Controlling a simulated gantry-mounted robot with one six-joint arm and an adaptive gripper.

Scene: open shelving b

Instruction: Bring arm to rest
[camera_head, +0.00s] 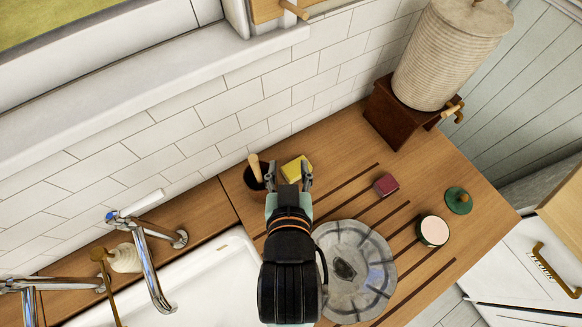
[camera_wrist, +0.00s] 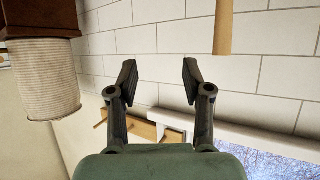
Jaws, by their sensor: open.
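My gripper (camera_head: 288,182) is over the wooden counter by the tiled wall in the head view, with its two fingers spread apart. It also shows in the wrist view (camera_wrist: 159,76), open with nothing between the fingers and white wall tiles behind. In the head view, the fingertips appear close to a yellow block (camera_head: 296,168) and a dark pot (camera_head: 256,182) with a wooden handle (camera_head: 255,164) in it. I cannot tell the height of the gripper above the counter.
A glass dish (camera_head: 372,270) lies on the grooved counter (camera_head: 335,165), partly behind my arm. A dark red block (camera_head: 386,185), a round pink-topped tin (camera_head: 433,231) and a green lid (camera_head: 458,200) are to the right. A ribbed container (camera_head: 450,55), sink (camera_head: 215,280) and taps (camera_head: 150,260) flank the counter.

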